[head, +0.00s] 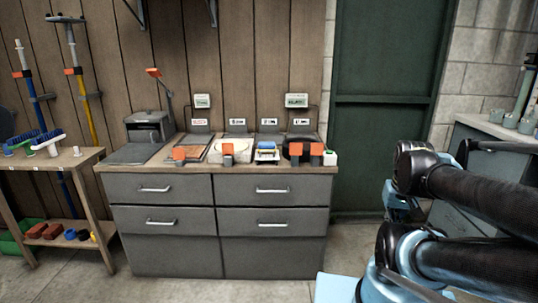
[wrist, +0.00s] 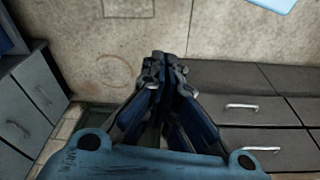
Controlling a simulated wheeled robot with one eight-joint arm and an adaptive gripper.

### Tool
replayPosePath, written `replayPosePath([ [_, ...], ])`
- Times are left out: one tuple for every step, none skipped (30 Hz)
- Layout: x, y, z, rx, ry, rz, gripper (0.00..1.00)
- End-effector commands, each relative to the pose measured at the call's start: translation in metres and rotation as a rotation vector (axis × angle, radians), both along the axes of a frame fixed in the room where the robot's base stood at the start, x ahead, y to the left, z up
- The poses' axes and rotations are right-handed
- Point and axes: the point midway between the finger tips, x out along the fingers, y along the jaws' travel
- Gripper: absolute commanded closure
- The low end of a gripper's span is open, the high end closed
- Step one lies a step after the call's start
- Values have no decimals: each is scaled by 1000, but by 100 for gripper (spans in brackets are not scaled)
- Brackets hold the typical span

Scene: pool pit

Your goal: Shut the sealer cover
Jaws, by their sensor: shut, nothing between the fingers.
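A dark grey machine (head: 148,134) stands at the left end of the grey drawer counter. A thin raised arm with an orange tip (head: 153,72) stands up behind it. I cannot tell for sure which device is the sealer, or which part is its cover; this machine with the raised part may be it. My gripper (wrist: 165,62) shows in the wrist view, shut and empty, above the floor beside grey drawers. In the head view my arm fills the right side, well away from the counter devices, and the gripper's fingertips cannot be made out.
The grey drawer counter (head: 215,222) also bears a white device (head: 230,149), a blue-topped device (head: 267,151) and several orange tags. A wooden side table (head: 62,160) with brushes stands left. A green door (head: 385,110) is behind. The floor before the counter looks clear.

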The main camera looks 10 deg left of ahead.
Motion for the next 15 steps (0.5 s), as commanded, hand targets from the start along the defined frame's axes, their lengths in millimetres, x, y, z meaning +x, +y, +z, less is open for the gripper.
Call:
replayPosePath([
  [-2,0,2,-1,-4,4,100],
  [-6,0,5,-3,-11,12,100],
  [-6,1,7,-8,-14,30,100],
  [-4,2,9,-14,-16,51,100],
  [-1,2,11,-21,-19,79,100],
  [5,4,15,-36,-22,129,100],
  [10,5,19,-50,-26,175,100],
  [16,8,23,-65,-30,229,100],
  [24,11,29,-88,-36,310,100],
  [31,14,34,-109,-42,377,100],
  [38,18,39,-130,-47,448,100],
  [48,24,46,-160,-56,545,100],
  [56,28,51,-184,-62,619,100],
  [64,33,56,-206,-67,692,100],
  [74,41,63,-238,-75,789,100],
])
